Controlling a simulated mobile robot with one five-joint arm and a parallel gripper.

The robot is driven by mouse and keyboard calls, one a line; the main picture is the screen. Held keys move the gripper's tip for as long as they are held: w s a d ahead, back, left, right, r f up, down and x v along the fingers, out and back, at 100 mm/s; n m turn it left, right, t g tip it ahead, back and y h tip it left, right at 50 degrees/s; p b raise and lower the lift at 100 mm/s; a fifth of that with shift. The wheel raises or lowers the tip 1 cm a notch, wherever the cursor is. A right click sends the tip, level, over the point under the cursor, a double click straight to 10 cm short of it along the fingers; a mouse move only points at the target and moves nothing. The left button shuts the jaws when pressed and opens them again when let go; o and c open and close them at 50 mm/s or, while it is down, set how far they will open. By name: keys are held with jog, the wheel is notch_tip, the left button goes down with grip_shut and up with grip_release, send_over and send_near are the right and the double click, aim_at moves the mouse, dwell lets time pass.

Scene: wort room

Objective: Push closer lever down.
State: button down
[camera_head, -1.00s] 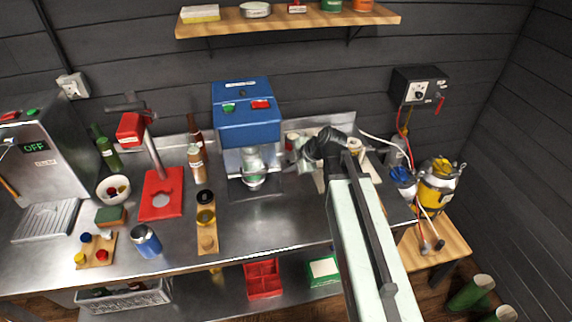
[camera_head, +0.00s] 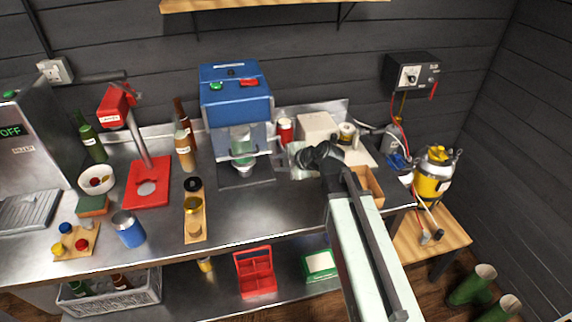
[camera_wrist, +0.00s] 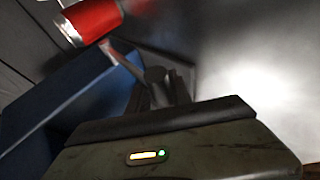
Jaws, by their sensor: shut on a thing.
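The closer is the red bench device (camera_head: 118,104) at the left of the counter, with a grey post on a red base plate (camera_head: 147,190). Its dark lever (camera_head: 92,77) sticks out to the left from the top of the head, roughly level. My gripper (camera_head: 300,157) is far to the right of it, beside the blue machine (camera_head: 235,95), above the counter. In the wrist view my gripper (camera_wrist: 157,90) is shut on a small grey thing (camera_wrist: 157,76), blurred and partly hidden by the fingers.
A red can (camera_head: 285,131) and a white box (camera_head: 318,127) stand close behind my gripper. Bottles (camera_head: 185,150), a bowl (camera_head: 97,179), a sponge (camera_head: 92,206) and a blue cup (camera_head: 128,230) surround the closer. The counter in front of the blue machine is mostly clear.

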jog(key=shift+w+d+f+b, duration=0.2)
jog(key=shift+f+b, duration=0.1)
jog(key=shift+f, duration=0.1)
jog(key=shift+w+d+f+b, duration=0.15)
jog(key=shift+f+b, duration=0.1)
jog(key=shift+f, duration=0.15)
jog(key=c, duration=1.3)
grip_release()
jog(key=shift+w+a, duration=0.1)
jog(key=shift+w, duration=0.05)
jog(key=shift+w+f, duration=0.15)
jog(key=shift+f, duration=0.05)
